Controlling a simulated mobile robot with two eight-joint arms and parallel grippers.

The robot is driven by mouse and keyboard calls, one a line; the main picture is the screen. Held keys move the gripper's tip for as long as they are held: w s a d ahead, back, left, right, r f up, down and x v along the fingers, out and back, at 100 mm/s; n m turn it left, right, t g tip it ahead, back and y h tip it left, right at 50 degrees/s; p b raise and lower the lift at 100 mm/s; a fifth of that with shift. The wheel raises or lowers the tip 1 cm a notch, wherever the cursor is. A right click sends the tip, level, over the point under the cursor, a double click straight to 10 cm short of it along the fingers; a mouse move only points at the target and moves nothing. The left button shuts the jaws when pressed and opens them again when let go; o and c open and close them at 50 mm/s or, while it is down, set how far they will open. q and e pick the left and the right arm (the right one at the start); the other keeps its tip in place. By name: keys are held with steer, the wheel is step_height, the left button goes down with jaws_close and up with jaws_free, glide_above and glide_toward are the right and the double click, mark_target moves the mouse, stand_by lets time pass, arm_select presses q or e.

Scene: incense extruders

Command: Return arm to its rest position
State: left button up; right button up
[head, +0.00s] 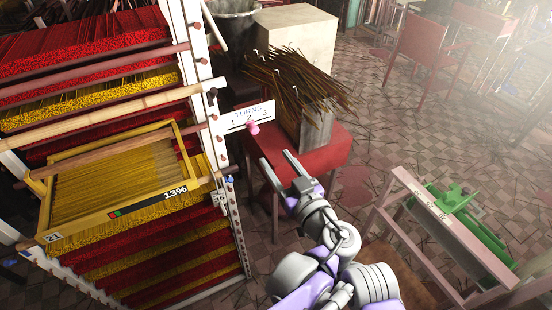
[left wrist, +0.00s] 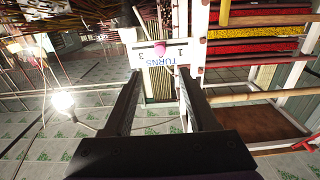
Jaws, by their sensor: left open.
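My left gripper (head: 277,159) is open and empty in the head view, its two fingers apart in front of the red stool. It is below and to the right of the white TURNS sign (head: 237,119), which is fixed to the rack's post. A pink knob (head: 253,128) sits at the sign's lower edge, apart from the fingers. In the left wrist view, the open fingers (left wrist: 158,76) reach toward the sign (left wrist: 178,59) and the pink knob (left wrist: 160,48), with nothing held between them. My right gripper is not in view.
A rack with red and yellow incense and a framed tray (head: 110,185) marked 13% stands at left. A red stool (head: 325,158) bears a metal holder of dark sticks (head: 290,80). A pink-framed stand (head: 440,215) with a green device is at right. Tiled floor lies between.

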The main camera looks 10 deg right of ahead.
arm_select(q)
steer(key=shift+a, duration=0.1)
steer(key=s+a+f+m+g+p, duration=0.15)
steer(key=a+f+g, duration=0.25)
steer(key=a, duration=0.6)
steer(key=s+a+f+g, duration=0.3)
steer(key=a+f+g, duration=0.15)
steer(key=a, duration=0.55)
steer(key=s+a+f+g+h, duration=0.1)
steer(key=s+a+f+h, duration=0.1)
steer(key=s, duration=0.2)
steer(key=s+a+f+m+g+h, duration=0.1)
steer(key=s+f, duration=0.1)
steer(key=s, duration=0.3)
steer(key=s+a+f+m+g+h+p, duration=0.1)
steer(key=s+a+f+h, duration=0.1)
steer(key=s, duration=0.3)
steer(key=shift+a+f+h, duration=0.3)
steer(key=shift+f, duration=0.3)
